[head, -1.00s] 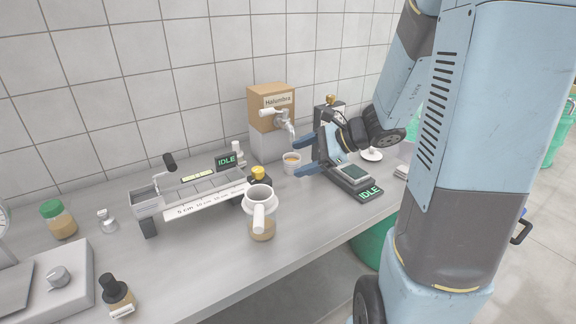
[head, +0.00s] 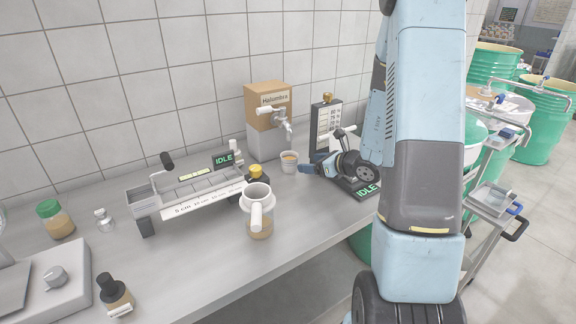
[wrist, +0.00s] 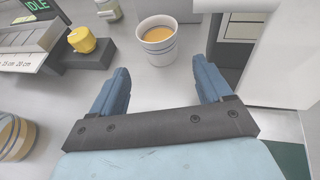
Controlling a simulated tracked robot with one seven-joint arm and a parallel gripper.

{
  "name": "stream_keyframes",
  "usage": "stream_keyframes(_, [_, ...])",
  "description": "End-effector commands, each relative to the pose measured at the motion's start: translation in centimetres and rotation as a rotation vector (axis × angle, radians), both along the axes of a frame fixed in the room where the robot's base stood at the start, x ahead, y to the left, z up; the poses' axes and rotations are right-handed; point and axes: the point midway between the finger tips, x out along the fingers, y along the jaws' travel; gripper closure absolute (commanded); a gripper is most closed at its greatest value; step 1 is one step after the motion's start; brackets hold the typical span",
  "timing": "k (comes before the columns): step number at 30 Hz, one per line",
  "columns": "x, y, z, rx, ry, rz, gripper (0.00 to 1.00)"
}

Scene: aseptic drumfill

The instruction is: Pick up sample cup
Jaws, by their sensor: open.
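The sample cup (head: 289,162) is a small white cup with amber liquid in it. It stands upright on the bench below the tap of the Halambra box. In the wrist view the cup (wrist: 157,42) is ahead of my gripper (wrist: 160,80), roughly centred between the two blue fingers and beyond their tips. My gripper (head: 306,169) is open and empty, just right of the cup in the head view. The fingers do not appear to touch the cup.
The Halambra box with its tap (head: 268,110) stands behind the cup. A yellow-capped item (wrist: 82,40) on a dark block is left of it. A jug (head: 258,212) stands nearer the front edge.

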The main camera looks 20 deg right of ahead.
Motion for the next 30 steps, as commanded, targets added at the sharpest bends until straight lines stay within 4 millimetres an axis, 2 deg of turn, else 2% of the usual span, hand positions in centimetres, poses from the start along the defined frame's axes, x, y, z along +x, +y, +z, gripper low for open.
stream_keyframes(6, [2.1, 1.4, -1.0, 0.000, 0.000, 0.002, 0.21])
stream_keyframes(14, [2.9, 1.9, -1.5, 0.001, 0.000, 0.002, 0.21])
stream_keyframes(24, [6.1, 4.0, -3.2, -0.001, -0.001, 0.003, 0.21])
stream_keyframes(30, [6.4, 4.2, -3.3, -0.001, 0.000, 0.000, 0.21])
